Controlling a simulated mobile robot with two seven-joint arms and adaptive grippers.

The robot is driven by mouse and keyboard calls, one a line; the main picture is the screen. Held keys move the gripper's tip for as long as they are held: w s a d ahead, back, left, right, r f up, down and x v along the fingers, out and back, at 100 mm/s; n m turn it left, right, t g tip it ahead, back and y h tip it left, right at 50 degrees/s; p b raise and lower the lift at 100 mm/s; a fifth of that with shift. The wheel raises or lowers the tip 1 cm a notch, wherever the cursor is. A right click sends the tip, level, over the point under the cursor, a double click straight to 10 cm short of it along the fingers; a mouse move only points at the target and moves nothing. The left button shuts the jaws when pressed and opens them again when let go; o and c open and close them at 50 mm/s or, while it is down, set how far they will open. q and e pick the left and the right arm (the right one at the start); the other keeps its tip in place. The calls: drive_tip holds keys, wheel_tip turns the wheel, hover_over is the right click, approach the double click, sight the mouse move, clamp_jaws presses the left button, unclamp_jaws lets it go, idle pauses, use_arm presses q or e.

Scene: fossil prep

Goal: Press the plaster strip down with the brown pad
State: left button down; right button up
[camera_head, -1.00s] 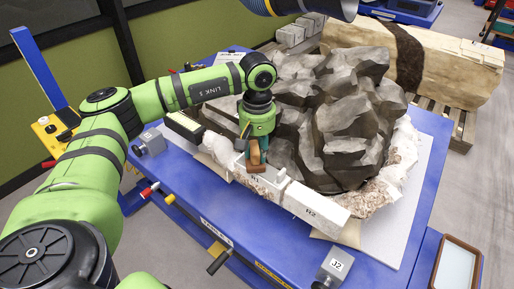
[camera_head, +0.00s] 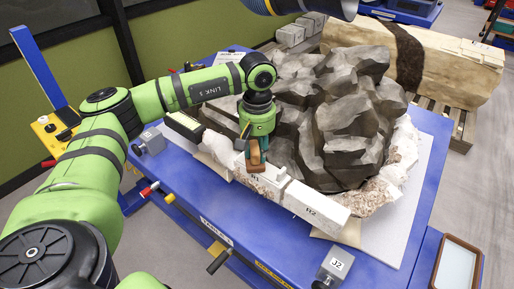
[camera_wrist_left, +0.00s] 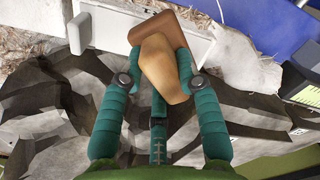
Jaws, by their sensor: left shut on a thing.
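My left gripper (camera_head: 256,147) points down at the near edge of the dark rock and is shut on the brown pad (camera_head: 254,157). In the left wrist view the pad (camera_wrist_left: 165,68) sits between the teal fingers. The white plaster piece marked R1 (camera_head: 268,180) lies at the pad's lower end, beside the white piece marked R2 (camera_head: 315,207). I cannot tell the plaster strip's exact outline from the white pieces around it. The pad hides part of the white surface, and I cannot tell whether it touches. My right gripper is not in view.
The large dark rock (camera_head: 345,130) in its pale jacket fills the middle of the blue table (camera_head: 235,222). A clamp marked J2 (camera_head: 334,266) stands at the front edge, another (camera_head: 150,141) at the left. A framed tray (camera_head: 455,264) is at the lower right.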

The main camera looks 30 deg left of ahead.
use_arm(q)
drive_tip(key=shift+r+p, duration=1.95)
drive_tip(key=shift+r, duration=1.5)
